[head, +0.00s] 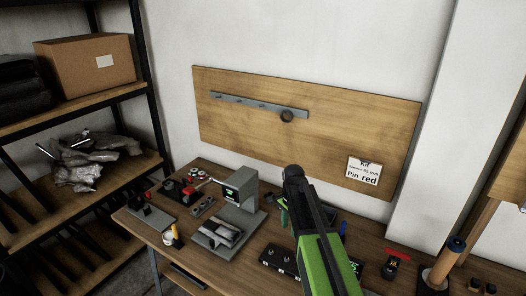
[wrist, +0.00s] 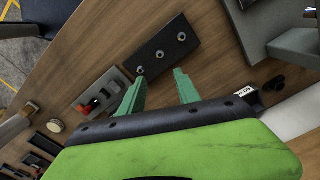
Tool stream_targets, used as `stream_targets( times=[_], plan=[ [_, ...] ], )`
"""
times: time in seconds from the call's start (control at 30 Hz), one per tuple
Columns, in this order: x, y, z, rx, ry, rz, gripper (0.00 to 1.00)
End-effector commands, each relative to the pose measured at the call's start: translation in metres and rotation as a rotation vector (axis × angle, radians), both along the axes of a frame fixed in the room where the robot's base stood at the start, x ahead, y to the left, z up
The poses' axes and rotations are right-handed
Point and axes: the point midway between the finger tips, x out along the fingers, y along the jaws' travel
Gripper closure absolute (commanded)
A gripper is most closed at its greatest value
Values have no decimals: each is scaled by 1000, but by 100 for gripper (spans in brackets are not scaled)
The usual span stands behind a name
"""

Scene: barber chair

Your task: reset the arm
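My green and black arm (head: 318,240) rises over the right half of the workbench (head: 140,218) in the head view. In the wrist view my gripper (wrist: 160,84) has its two green fingers spread apart, with nothing between them. The fingers point toward a black block (wrist: 160,50) with three round metal studs. The fingers look apart from the block, but their height above the bench cannot be told. In the head view the arm hides most of the gripper.
A grey stand with a small screen (head: 241,186) and a grey device (head: 220,234) stand left of my arm. Shelves (head: 72,112) stand left.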

Motion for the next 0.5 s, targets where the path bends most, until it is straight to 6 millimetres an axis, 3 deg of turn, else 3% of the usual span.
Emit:
stream_targets(
  times=[0.07,0.17,0.23,0.4,0.5],
  plan=[
    [-4,0,-17,0,0,0,61],
    [-41,-1,-36,0,0,20,61],
    [-71,-1,-46,0,0,129,61],
    [-138,-2,-57,0,0,583,61],
    [-154,-2,-53,0,0,825,61]
  ],
)
